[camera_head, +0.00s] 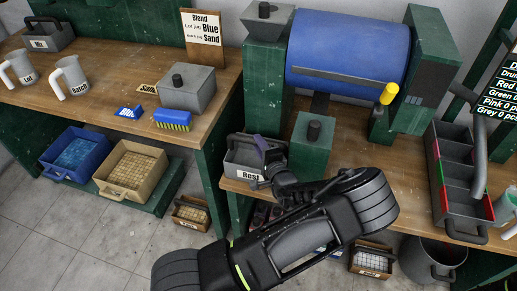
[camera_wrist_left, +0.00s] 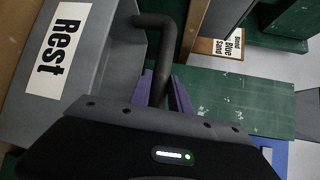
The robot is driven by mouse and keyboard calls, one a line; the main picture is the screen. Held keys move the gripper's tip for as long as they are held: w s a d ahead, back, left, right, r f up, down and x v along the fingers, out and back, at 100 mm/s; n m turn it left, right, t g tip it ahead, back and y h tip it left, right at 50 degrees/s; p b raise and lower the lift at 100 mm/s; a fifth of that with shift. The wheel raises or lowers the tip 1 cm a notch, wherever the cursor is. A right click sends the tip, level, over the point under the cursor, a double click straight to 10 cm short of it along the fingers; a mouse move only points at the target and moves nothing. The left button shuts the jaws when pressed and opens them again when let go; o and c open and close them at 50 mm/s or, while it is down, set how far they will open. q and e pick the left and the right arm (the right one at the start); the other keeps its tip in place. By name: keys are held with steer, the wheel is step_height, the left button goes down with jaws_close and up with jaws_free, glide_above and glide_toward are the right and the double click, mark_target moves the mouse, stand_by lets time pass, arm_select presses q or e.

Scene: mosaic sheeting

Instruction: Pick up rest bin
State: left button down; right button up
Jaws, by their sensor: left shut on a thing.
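The rest bin (camera_head: 240,158) is a grey box with a white "Rest" label and a dark handle, at the left end of the right-hand wooden table. In the left wrist view the bin (camera_wrist_left: 88,110) fills the left side, and its handle (camera_wrist_left: 167,40) rises between the purple fingers. My left gripper (camera_head: 262,148) is at the bin's right side, shut on the handle; in the left wrist view the gripper (camera_wrist_left: 165,95) covers the handle's lower part. I cannot tell whether the bin touches the table. My right gripper is not in view.
A green block with a black knob (camera_head: 311,146) stands close right of the bin. The blue drum (camera_head: 347,50) is behind. A divided tray (camera_head: 462,190) is at the right. The left table (camera_head: 120,95) holds mugs, a grey lidded box and a brush. Bins stand below.

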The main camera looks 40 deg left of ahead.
arm_select(q)
steer(key=shift+r, duration=3.55)
steer(key=s+d+p, duration=0.2)
steer(key=s+d, duration=0.1)
steer(key=s, duration=0.6)
steer(key=s+d+p, duration=0.2)
steer(key=s+d, duration=0.1)
steer(key=s, duration=0.7)
steer(key=shift+d, duration=0.25)
steer(key=shift+d+f, duration=0.1)
